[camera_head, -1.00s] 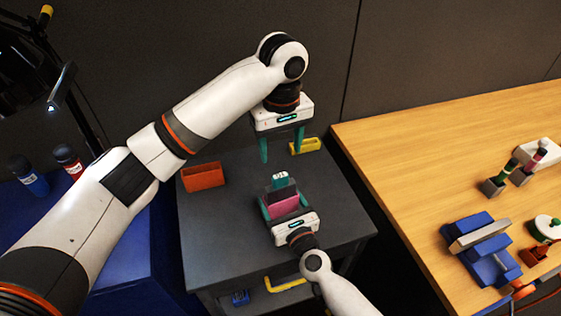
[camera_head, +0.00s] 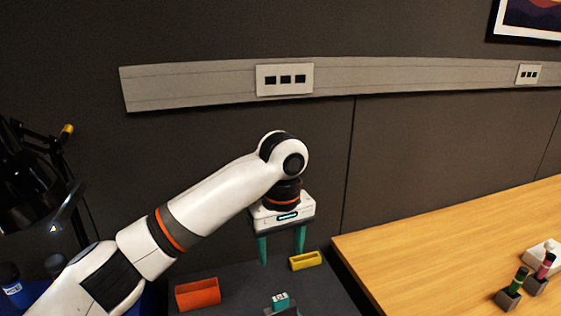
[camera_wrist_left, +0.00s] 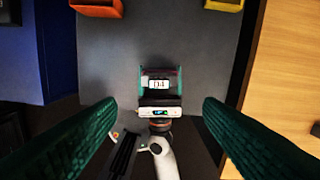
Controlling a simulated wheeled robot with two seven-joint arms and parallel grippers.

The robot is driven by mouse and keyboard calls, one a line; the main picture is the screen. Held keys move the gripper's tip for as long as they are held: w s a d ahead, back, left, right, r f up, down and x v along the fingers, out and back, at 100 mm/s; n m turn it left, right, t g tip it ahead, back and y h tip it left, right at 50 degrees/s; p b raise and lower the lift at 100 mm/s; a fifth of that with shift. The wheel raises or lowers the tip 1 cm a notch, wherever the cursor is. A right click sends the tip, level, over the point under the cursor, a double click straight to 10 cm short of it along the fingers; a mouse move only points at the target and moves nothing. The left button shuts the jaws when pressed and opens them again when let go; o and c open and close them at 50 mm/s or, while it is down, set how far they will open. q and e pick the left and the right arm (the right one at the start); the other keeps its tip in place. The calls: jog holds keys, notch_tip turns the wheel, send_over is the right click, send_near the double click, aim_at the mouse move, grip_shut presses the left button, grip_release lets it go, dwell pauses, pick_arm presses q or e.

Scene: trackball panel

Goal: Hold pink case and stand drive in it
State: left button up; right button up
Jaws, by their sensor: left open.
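My left gripper (camera_head: 282,255) hangs above the dark table with its fingers pointing down, open and empty. In the left wrist view my right gripper (camera_wrist_left: 160,70) is below it, its teal fingers on either side of the pink case (camera_wrist_left: 173,76), which shows only as a thin, dark pinkish edge. The drive (camera_head: 280,300) stands in the case with its teal, white-labelled top up, at the bottom edge of the head view. The drive's label also shows in the left wrist view (camera_wrist_left: 157,84). The left fingers are apart from the drive. The case's lower part is hidden.
An orange bin (camera_head: 198,294) and a yellow bin (camera_head: 305,261) stand on the dark table (camera_head: 240,285). A wooden table (camera_head: 430,250) on the right bears stands with coloured sticks (camera_head: 510,290). A wall with a socket rail (camera_head: 200,82) is behind.

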pick_arm(q)
notch_tip(320, 180, up, 10)
jog(key=shift+f, duration=0.15)
dwell(0.8)
pick_arm(e)
jog(key=o, duration=0.9)
jog(key=shift+o, duration=0.2)
jog(key=v, duration=1.2)
jog(key=shift+s, duration=0.15)
